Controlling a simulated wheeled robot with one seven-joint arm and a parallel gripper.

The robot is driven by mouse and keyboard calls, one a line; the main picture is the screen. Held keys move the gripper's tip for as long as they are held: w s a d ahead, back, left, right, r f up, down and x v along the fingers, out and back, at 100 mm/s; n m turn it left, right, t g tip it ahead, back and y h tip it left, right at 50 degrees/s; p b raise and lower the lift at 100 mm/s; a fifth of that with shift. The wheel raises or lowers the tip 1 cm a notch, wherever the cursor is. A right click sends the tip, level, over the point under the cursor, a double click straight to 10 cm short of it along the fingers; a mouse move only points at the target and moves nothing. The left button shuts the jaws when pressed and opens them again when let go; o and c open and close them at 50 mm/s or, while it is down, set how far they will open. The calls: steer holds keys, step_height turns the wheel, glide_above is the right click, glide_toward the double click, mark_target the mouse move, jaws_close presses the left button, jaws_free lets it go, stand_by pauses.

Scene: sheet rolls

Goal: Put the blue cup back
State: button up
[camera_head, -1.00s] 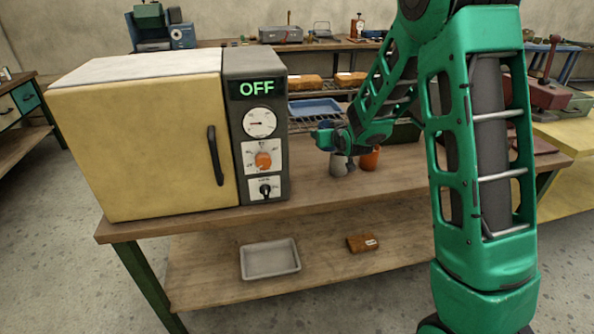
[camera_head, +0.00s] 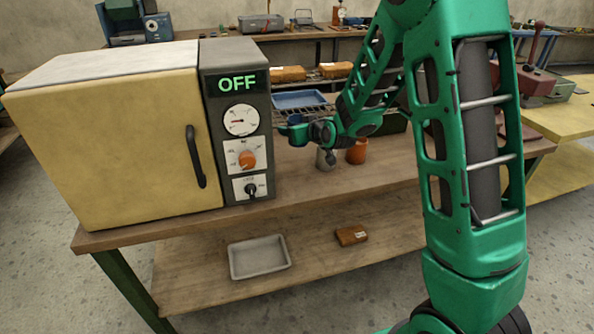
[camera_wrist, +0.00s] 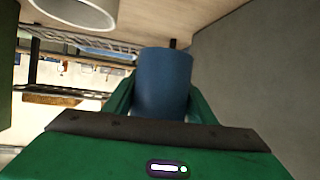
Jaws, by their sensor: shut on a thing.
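The blue cup (camera_wrist: 162,82) is between the green fingers of my gripper (camera_wrist: 160,95) in the wrist view. My gripper is shut on it. In the head view, my gripper (camera_head: 294,131) is above the bench (camera_head: 300,189), just right of the oven's control panel. Only a small bluish part shows there; I cannot make out the cup clearly. A grey cup (camera_head: 326,159) and an orange cup (camera_head: 357,152) stand on the bench below and right of my gripper. A pale cup rim (camera_wrist: 85,10) shows at the top of the wrist view.
The cream oven (camera_head: 110,135) with a grey panel reading OFF (camera_head: 237,84) stands close left of my gripper. A wire rack with a blue tray (camera_head: 299,99) is behind. A grey tray (camera_head: 259,257) and a brown block (camera_head: 351,236) lie on the lower shelf.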

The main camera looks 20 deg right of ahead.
steer(key=shift+s+a, duration=0.2)
steer(key=shift+a, duration=0.3)
steer(key=shift+n+y, duration=0.3)
steer(key=shift+a+f, duration=0.1)
steer(key=shift+f, duration=4.8)
steer(key=shift+s+f, duration=0.1)
steer(key=o, duration=1.1)
steer(key=shift+c, duration=0.2)
steer(key=v, duration=1.2)
